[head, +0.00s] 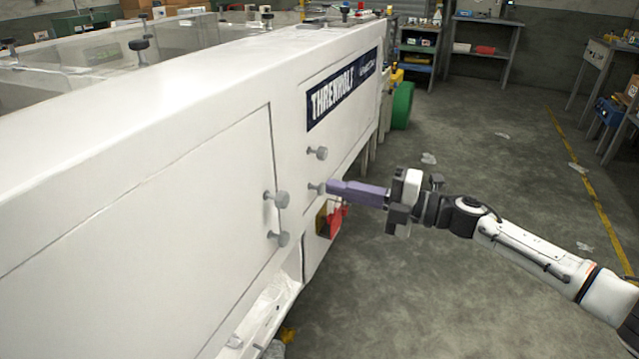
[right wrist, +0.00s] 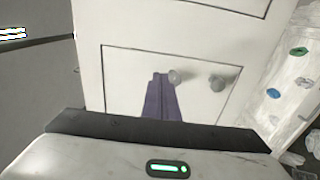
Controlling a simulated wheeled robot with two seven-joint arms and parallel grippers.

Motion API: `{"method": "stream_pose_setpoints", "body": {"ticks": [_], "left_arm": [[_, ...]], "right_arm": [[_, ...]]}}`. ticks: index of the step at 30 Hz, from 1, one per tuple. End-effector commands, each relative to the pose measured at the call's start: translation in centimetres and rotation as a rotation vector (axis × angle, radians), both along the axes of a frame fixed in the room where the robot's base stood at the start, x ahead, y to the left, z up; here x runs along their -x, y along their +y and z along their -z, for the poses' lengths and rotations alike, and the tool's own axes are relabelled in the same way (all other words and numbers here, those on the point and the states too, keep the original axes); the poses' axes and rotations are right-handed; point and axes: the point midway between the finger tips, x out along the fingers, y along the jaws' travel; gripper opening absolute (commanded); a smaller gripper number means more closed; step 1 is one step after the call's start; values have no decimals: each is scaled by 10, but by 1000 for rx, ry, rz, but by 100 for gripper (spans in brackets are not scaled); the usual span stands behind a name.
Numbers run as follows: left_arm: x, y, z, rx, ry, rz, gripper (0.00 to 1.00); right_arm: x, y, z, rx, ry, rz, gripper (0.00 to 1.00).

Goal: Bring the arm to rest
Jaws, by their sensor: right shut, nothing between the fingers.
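My right gripper (head: 334,188) reaches in from the right in the head view, with its long purple fingers together and nothing between them. Its fingertips are at or very near a grey knob (head: 317,188) on the white machine (head: 150,190); I cannot tell whether they touch. In the right wrist view the shut purple fingers (right wrist: 161,98) point at a white panel, with a round grey knob (right wrist: 178,76) just right of the tips. My left gripper is not in view.
More knobs (head: 279,199) stick out from the machine's side panel. A red and yellow part (head: 330,219) is below the gripper. The grey floor (head: 480,130) to the right is mostly open, with scraps on it. Shelves (head: 483,45) stand at the back.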

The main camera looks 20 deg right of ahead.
Motion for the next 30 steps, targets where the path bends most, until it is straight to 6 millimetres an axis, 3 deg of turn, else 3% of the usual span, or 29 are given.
{"method": "stream_pose_setpoints", "body": {"ticks": [7,11,14,20,26,30], "left_arm": [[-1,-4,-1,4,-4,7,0],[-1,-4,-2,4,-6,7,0],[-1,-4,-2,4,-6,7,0],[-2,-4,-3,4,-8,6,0],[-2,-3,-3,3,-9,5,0],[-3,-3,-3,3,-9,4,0]], "right_arm": [[9,-8,1,0,1,-3,0],[14,5,14,-50,40,9,0],[24,28,44,-163,135,55,0],[71,67,132,-500,480,275,0],[155,73,230,-792,896,593,0],[231,69,288,-937,1167,828,0]]}}
